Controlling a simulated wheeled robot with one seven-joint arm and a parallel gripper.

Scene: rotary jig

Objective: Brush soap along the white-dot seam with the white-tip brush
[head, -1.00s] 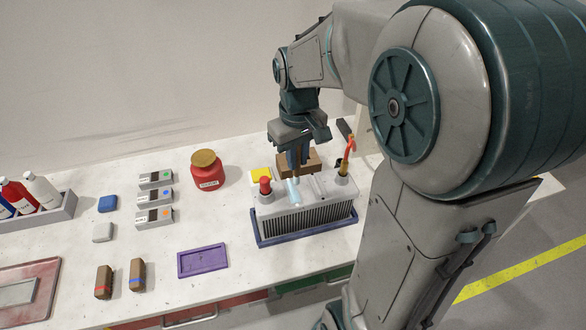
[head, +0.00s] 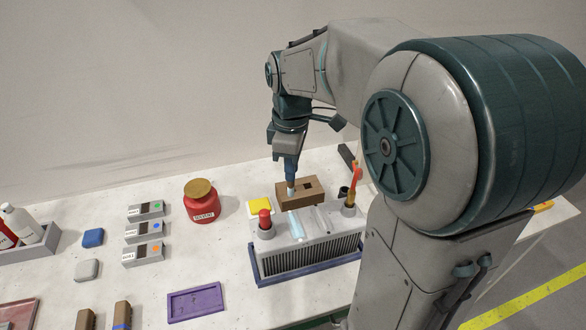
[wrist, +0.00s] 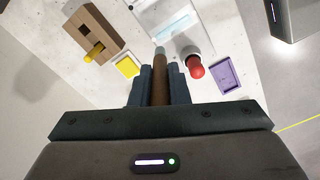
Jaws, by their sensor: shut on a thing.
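My gripper (head: 290,176) is shut on a brown-handled brush, whose pale tip (head: 291,191) points down. The brush handle (wrist: 160,88) also shows between the fingers in the wrist view. In the head view the tip overlaps the left end of the brown wooden block (head: 312,190); contact cannot be told. In front stands a grey finned unit (head: 325,250) in a blue tray (head: 262,280). A pale blue glossy strip (head: 296,226) lies across its top. I cannot make out white dots on the seam.
A red-capped post (head: 264,219) stands at the unit's left; a yellow-and-red tool (head: 354,182) stands upright at its right. A yellow pad (head: 260,204), red jar (head: 201,203), small labelled boxes (head: 143,232) and purple tray (head: 195,302) lie left. Bare table separates them.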

